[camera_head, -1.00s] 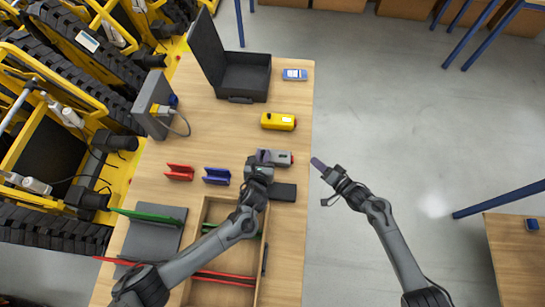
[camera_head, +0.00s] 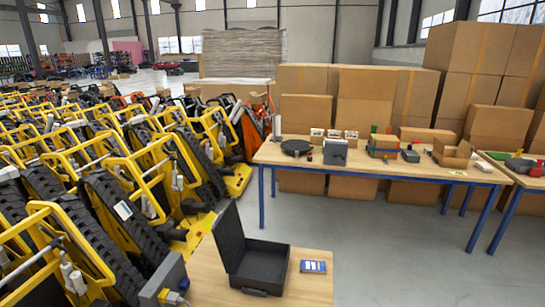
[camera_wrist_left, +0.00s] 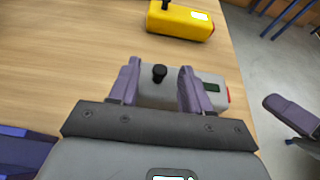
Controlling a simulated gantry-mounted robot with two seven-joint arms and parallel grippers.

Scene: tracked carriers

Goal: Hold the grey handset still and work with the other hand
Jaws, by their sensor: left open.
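In the left wrist view the grey handset (camera_wrist_left: 158,93) lies on the wooden table, with a black knob, a small dark green display and a red end. My left gripper (camera_wrist_left: 159,68) is open, its purple fingers on either side of the handset's body. Its palm hides the handset's near side, and I cannot tell whether the fingers touch it. A purple finger of my right gripper (camera_wrist_left: 292,114) shows at the right edge, beyond the table; its opening cannot be made out. The head view shows neither gripper nor the handset.
A yellow handset (camera_wrist_left: 180,20) lies just beyond the grey one. A blue holder (camera_wrist_left: 24,154) is at lower left.

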